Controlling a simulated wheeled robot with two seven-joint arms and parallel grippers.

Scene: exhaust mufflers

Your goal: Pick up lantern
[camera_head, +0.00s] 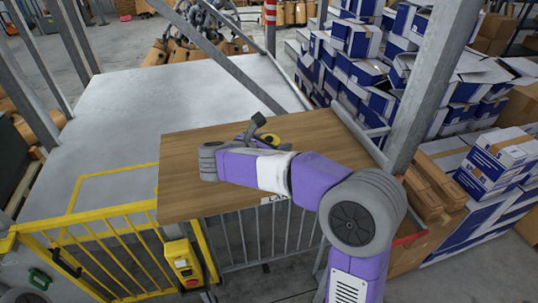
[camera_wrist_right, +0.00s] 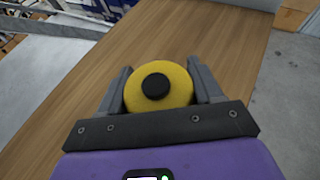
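The lantern (camera_wrist_right: 178,92) appears as a yellow round body with a black knob on top, seen from above in the right wrist view. In the head view only a small yellow and dark part of it (camera_head: 271,139) shows past my right arm, over the wooden tabletop (camera_head: 190,185). My right gripper (camera_wrist_right: 160,66) has one finger on each side of the lantern, which fills most of the gap. I cannot tell whether the fingers press on it. In the head view my right gripper (camera_head: 262,132) is partly hidden behind its wrist. My left gripper is not in view.
A yellow railing (camera_head: 120,245) with a yellow control box (camera_head: 183,262) stands in front of the table. Grey metal posts (camera_head: 430,85) rise beside it. Blue and white boxes (camera_head: 495,160) are piled at the right. The tabletop around the lantern looks clear.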

